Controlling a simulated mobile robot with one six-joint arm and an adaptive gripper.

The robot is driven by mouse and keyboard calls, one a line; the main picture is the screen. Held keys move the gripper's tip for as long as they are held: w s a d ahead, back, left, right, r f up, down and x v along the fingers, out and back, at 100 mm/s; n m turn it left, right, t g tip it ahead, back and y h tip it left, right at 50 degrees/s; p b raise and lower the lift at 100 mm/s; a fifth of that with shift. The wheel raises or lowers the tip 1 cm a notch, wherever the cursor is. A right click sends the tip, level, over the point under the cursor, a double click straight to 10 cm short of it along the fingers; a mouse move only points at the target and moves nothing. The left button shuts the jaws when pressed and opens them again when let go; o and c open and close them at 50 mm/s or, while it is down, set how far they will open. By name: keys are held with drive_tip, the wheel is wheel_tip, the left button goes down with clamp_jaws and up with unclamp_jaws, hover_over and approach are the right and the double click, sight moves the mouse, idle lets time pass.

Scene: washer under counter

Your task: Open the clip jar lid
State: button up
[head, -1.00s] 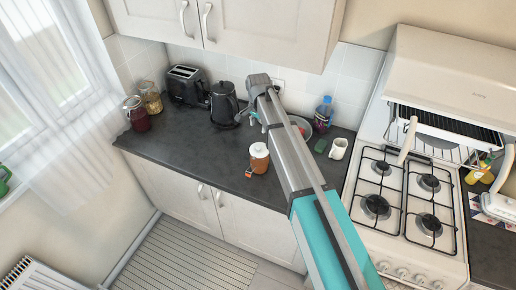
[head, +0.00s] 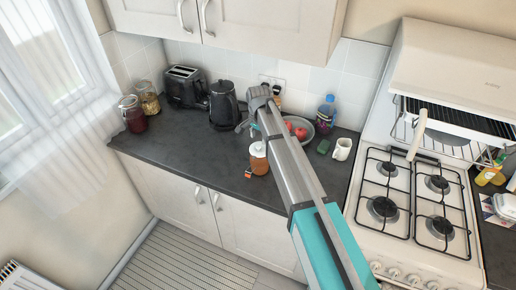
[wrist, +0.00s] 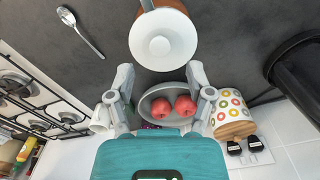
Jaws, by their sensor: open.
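Two glass clip jars stand at the left end of the counter: one with dark red contents (head: 133,118), one with pale yellow contents (head: 149,101). Both look closed; their clips are too small to make out. A third, orange-brown jar (head: 259,162) with a white lid stands mid-counter; it also shows in the wrist view (wrist: 160,42), where its lid is on. I cannot tell whether it has a clip. My gripper (wrist: 160,74) is open and empty, its fingers apart just below this jar in the wrist view. In the head view my arm partly hides it.
A grey bowl (wrist: 148,99) with two red apples lies beneath the gripper. A black kettle (head: 223,104) and toaster (head: 188,87) stand between the gripper and clip jars. The front left counter (head: 185,150) is clear.

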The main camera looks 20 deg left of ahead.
sight(259, 146)
drive_tip(key=shift+f+b, duration=1.6)
drive_tip(key=shift+f, duration=0.35)
clamp_jaws()
